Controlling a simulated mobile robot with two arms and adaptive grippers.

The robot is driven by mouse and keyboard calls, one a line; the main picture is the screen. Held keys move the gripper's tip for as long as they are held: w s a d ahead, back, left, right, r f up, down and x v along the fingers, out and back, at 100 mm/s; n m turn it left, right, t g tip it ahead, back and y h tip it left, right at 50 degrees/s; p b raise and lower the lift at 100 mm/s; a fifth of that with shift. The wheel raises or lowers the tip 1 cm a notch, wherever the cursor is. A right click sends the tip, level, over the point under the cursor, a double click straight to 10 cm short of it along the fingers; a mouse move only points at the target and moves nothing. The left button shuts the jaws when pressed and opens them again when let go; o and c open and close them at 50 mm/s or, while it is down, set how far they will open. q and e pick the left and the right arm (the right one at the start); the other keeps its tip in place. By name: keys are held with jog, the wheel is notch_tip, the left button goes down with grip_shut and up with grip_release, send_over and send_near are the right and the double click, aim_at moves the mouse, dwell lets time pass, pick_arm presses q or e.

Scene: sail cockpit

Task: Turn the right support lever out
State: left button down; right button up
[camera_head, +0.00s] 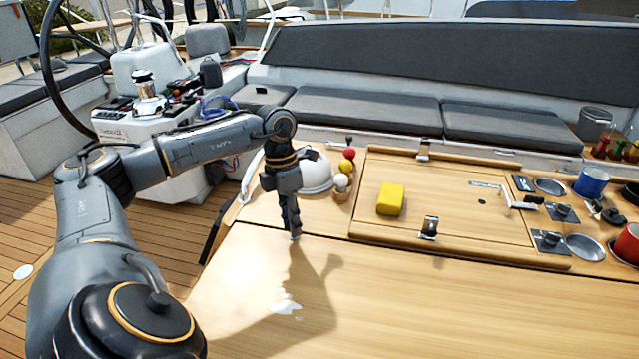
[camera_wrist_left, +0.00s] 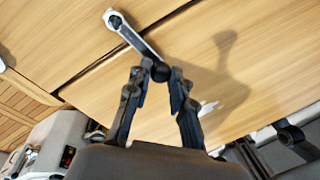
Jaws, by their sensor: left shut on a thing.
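My left gripper (camera_head: 294,236) points down at the wooden table, near the seam between its front leaf (camera_head: 400,300) and its middle part. In the left wrist view, the fingertips (camera_wrist_left: 158,73) are closed around the dark knob end of a metal lever (camera_wrist_left: 132,34) with a ring at its other end. The lever lies across the seam. In the head view the lever is hidden by the gripper. I cannot tell from these views whether it is the right support lever. My right gripper is not in view.
A yellow block (camera_head: 391,199) lies on the table's hatch, with metal latches (camera_head: 429,228) at its edges. A white dome (camera_head: 314,172) and coloured balls (camera_head: 347,166) stand behind my gripper. A blue mug (camera_head: 591,182) and a red mug (camera_head: 627,243) stand at right. The front leaf is clear.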

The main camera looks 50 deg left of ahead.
pick_arm(q)
jog(key=shift+s+a+m, duration=0.2)
jog(key=shift+a+m, duration=0.15)
jog(key=shift+m, duration=0.25)
jog(key=shift+s+a+r+m+b, duration=0.1)
jog(key=shift+a+m+b, duration=0.1)
jog(key=shift+m+b, duration=0.15)
jog(key=shift+m, duration=0.25)
jog(key=c, duration=1.2)
grip_release()
jog(key=shift+o, duration=0.2)
jog(key=shift+g, duration=0.3)
jog(key=s+v, duration=0.1)
jog(key=v, duration=1.1)
jog(key=shift+w, duration=0.4)
